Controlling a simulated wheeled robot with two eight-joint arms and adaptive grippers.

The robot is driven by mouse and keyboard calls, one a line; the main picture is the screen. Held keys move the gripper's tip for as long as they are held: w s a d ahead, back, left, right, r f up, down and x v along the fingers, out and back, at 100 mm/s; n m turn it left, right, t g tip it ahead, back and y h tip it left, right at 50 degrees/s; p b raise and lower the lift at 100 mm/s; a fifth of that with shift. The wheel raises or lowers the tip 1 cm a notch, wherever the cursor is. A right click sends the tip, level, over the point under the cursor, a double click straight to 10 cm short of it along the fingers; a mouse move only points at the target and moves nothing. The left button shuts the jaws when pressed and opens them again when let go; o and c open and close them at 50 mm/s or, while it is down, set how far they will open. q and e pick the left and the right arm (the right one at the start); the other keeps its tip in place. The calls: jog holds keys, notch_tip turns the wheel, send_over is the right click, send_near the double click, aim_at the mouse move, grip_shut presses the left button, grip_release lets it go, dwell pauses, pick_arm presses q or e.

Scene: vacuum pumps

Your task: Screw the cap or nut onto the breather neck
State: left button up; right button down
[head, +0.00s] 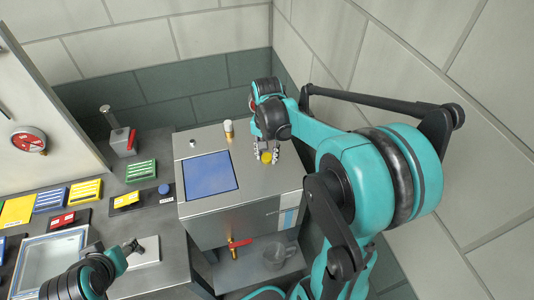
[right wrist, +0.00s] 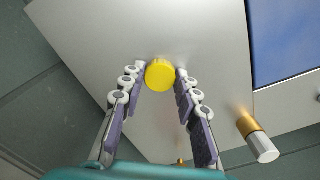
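A round yellow cap (head: 266,157) is at the right part of the steel pump housing's top (head: 217,144). My right gripper (head: 266,156) points down at it, one finger on each side. In the right wrist view the yellow cap (right wrist: 160,75) sits between the fingertips (right wrist: 161,71), close to both. I cannot tell whether they press on it, or what is under the cap. A short brass neck with a pale top (head: 228,128) stands upright behind the blue panel; it also shows in the right wrist view (right wrist: 258,140). My left gripper (head: 130,247) is at the lower left, its fingers unclear.
A blue panel (head: 210,175) covers the housing's left part. A red-handled valve (head: 238,243) and a clear jug (head: 275,255) are at its front. Coloured boxes (head: 85,191), a clear-topped tray (head: 48,262) and a red-handled device (head: 122,138) stand left. A tiled wall is close behind.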

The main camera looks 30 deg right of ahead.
jog(key=shift+r+p, duration=2.35)
jog(key=shift+r, duration=0.7)
pick_arm(q)
notch_tip(320, 180, up, 4)
jog(key=shift+r, duration=0.25)
